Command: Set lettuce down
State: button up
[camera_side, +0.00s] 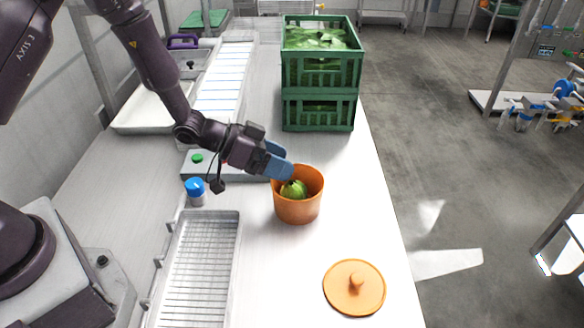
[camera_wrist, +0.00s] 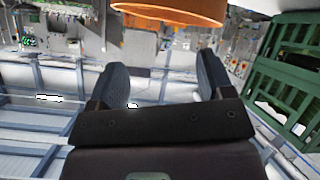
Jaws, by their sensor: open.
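A green lettuce (camera_side: 294,190) sits inside an orange pot (camera_side: 298,211) on the white counter. The orange pot (camera_wrist: 170,10) shows at the top of the wrist view, beyond the fingertips. The lettuce is not visible there.
An orange lid (camera_side: 354,288) lies on the counter in front of the pot. A wire rack tray (camera_side: 236,262) is at the left front. Stacked green crates (camera_side: 318,108) stand behind. A blue-capped jar (camera_side: 195,191) is left of the pot. The counter between pot and lid is clear.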

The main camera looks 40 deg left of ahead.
jog(key=v, duration=0.8)
jog(key=shift+s+a+r, duration=0.2)
jog(key=shift+a+r, duration=0.05)
jog(key=shift+a, duration=0.05)
jog(key=s+a+r+n+y, duration=0.1)
jog(key=a+r+y, duration=0.2)
jog(key=r+y, duration=0.3)
jog(key=s+a+r+n+y, duration=0.15)
jog(key=a+r+y, duration=0.25)
jog(key=r, duration=0.4)
jog(key=s+d+r+n+g, duration=0.1)
jog(key=s+d+r, duration=0.1)
jog(key=s, duration=0.6)
jog(key=s+d+r+n+g+h, duration=0.1)
jog(key=s+d+r+g, duration=0.1)
jog(key=s, duration=0.6)
jog(key=shift+d+r, duration=0.55)
jog(key=shift+r, duration=0.3)
